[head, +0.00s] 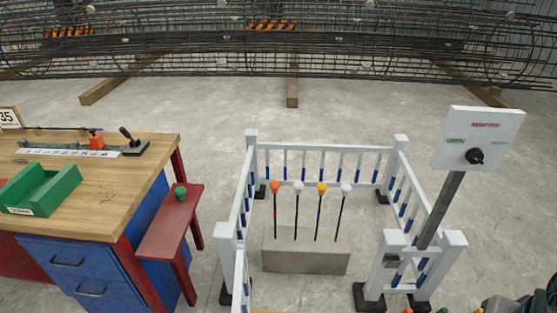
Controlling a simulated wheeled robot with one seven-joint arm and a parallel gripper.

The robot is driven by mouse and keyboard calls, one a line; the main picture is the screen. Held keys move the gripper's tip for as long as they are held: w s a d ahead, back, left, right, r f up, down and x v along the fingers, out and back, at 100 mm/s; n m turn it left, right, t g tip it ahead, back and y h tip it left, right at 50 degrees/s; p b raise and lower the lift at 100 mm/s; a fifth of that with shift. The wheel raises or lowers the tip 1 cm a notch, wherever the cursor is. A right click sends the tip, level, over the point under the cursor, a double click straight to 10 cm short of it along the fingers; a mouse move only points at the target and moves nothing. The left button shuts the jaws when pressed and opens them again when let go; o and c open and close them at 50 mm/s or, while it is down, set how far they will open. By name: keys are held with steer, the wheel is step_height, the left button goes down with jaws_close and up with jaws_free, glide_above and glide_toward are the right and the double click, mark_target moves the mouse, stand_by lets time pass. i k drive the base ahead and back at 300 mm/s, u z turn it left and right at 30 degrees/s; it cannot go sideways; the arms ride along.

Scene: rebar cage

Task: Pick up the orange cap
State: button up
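An orange cap (275,187) sits on top of the leftmost of several thin dark rods standing upright in a concrete block (305,256). The rods beside it carry a white cap (298,187), a yellow-orange cap (322,188) and another white cap (346,188). White fence rails with blue-marked posts (320,148) stand around the block at the back and sides. My gripper does not show clearly in the head view. Part of a dark and grey form is cut off at the bottom right corner.
A wooden workbench (100,180) with a green tray (42,190) and a small orange item (96,141) stands at left. A red side bench (170,222) holds a green knob-like piece (180,193). A dial panel (478,139) rises at right. A rebar cage (300,50) lies behind.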

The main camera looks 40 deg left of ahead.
mark_target(274, 186)
steer(key=u, duration=0.9)
steer(key=i, duration=1.25)
steer(key=u, duration=0.8)
steer(key=i, duration=0.7)
steer(key=u, duration=0.1)
